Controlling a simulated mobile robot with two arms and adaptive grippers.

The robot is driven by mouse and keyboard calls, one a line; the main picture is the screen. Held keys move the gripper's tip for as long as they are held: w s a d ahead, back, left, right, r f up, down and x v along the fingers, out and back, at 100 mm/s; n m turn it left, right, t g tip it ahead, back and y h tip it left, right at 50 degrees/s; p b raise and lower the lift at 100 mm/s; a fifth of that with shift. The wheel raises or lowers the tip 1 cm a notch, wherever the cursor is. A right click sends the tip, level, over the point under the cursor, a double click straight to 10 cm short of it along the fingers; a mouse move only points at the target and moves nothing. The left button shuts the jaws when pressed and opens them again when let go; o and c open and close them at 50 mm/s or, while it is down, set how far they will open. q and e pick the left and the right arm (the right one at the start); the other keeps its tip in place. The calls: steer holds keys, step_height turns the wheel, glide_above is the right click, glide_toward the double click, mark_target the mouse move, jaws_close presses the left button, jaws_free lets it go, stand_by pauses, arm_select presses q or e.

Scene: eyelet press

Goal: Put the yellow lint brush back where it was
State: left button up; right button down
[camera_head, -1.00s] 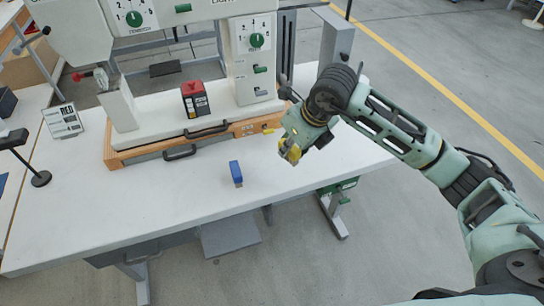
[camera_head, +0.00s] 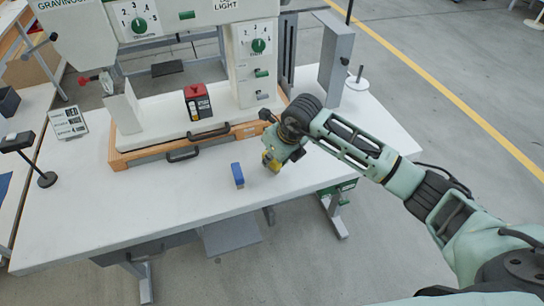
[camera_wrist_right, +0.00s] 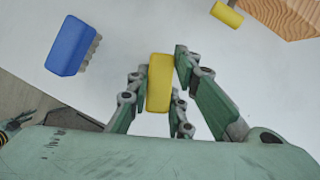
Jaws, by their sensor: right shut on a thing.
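My right gripper (camera_head: 272,167) is shut on the yellow lint brush (camera_wrist_right: 160,83). In the right wrist view the brush lies between its fingers as a plain yellow block; in the head view only a small yellow part (camera_head: 269,159) shows below the wrist. The gripper is low over the white table, right of a blue brush (camera_head: 237,175). I cannot tell whether the yellow brush touches the table. In the wrist view the blue brush (camera_wrist_right: 72,46) shows grey bristles and is apart from the fingers.
A second yellow block (camera_wrist_right: 227,14) lies by the wooden base (camera_wrist_right: 285,15). The eyelet press (camera_head: 250,65) stands behind, with a red-black box (camera_head: 197,102) on it. The front of the white table (camera_head: 130,230) is clear.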

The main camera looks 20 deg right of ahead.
steer(key=shift+f, duration=0.15)
steer(key=c, duration=1.6)
jaws_free()
steer(key=shift+r, duration=0.4)
steer(key=b+v, duration=0.1)
steer(key=v, duration=1)
steer(key=shift+s+d+r, duration=0.1)
steer(key=shift+s+r, duration=0.15)
